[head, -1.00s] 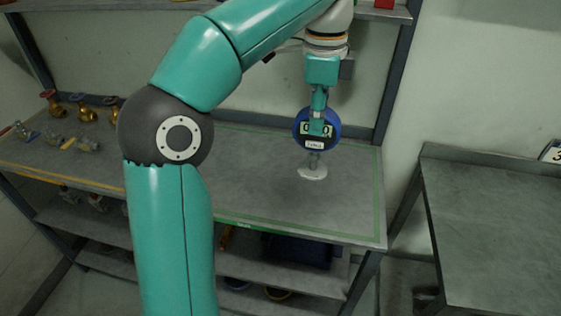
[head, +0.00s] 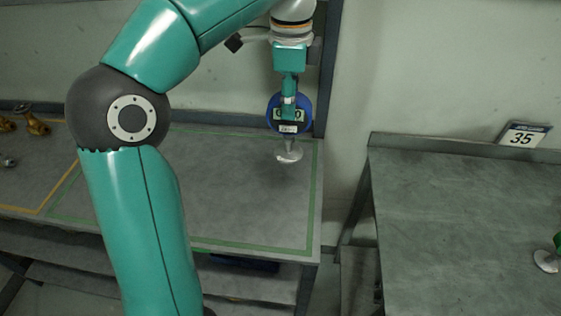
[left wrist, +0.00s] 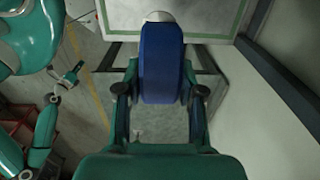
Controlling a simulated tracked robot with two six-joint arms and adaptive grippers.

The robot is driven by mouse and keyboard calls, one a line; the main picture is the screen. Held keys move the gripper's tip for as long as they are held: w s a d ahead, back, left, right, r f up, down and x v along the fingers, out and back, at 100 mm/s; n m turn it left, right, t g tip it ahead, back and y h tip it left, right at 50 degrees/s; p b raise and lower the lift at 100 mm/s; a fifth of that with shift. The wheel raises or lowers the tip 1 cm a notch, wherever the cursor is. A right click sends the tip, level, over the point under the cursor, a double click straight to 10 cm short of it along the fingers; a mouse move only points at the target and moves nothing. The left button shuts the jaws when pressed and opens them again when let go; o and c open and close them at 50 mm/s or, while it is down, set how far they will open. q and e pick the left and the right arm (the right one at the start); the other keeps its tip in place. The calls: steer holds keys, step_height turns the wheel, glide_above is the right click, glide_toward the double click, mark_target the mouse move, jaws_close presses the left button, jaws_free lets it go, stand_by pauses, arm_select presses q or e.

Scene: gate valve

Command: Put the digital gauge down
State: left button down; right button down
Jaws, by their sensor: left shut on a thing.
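The digital gauge (head: 276,112) is a blue round body with a small display and a silver disc-shaped foot (head: 289,155) below it. My left gripper (head: 289,107) is shut on it and holds it upright, foot down, over the back right part of the green-outlined table area (head: 240,200). I cannot tell whether the foot touches the table. In the left wrist view the blue gauge (left wrist: 161,65) sits between the two fingers, its foot at the far end. My right gripper (left wrist: 70,75) seems to show small at the left of that view; its jaws are unclear.
Brass valves (head: 35,124) lie at the far left. The outlined area looks otherwise clear.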

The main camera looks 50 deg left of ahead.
mark_target(289, 152)
arm_select(q)
step_height(289, 152, down, 16)
steer(key=shift+f+b, duration=0.15)
steer(key=shift+b, duration=0.3)
steer(key=shift+f, duration=0.15)
steer(key=c, duration=0.7)
jaws_free()
step_height(289, 152, up, 12)
steer(key=shift+s+d+r+p, duration=0.1)
steer(key=shift+r+p, duration=0.05)
steer(key=shift+p, duration=0.15)
